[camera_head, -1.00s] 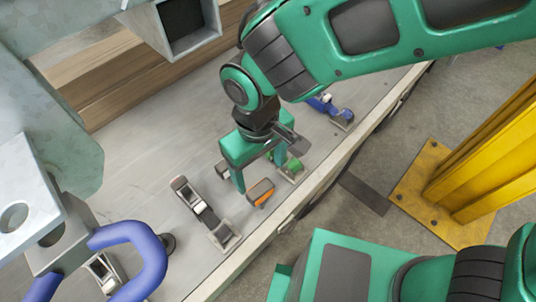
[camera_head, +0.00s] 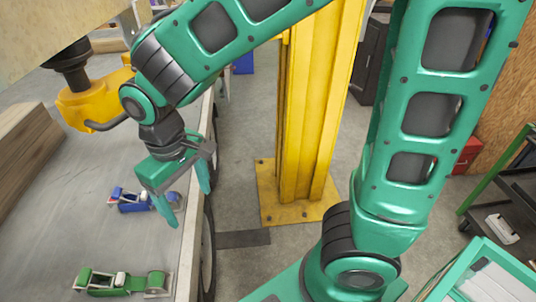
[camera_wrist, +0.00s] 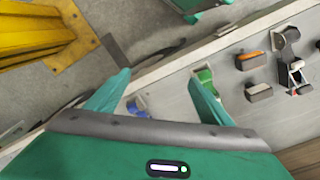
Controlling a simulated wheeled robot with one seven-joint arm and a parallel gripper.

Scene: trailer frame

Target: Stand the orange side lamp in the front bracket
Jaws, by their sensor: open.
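The orange side lamp (camera_wrist: 250,61) shows in the wrist view as a small dark block with an orange face, lying on the grey trailer bed at the right. It is outside the current head view. A grey clamp-like fixture (camera_wrist: 291,72) stands just right of it, and a small brown-grey block (camera_wrist: 259,92) sits below it in the picture. I cannot tell for sure which piece is the front bracket. My gripper (camera_head: 188,205) is open and empty, above the bed's edge near a blue piece, apart from the lamp; its fingers also show in the wrist view (camera_wrist: 160,82).
A blue clamp piece (camera_head: 140,201) and a green one (camera_head: 122,284) sit along the bed (camera_head: 60,225). A yellow post (camera_head: 310,120) stands on the floor right of the trailer. A yellow lamp-like part (camera_head: 92,105) hangs at upper left. A shelf cart (camera_head: 510,190) is at right.

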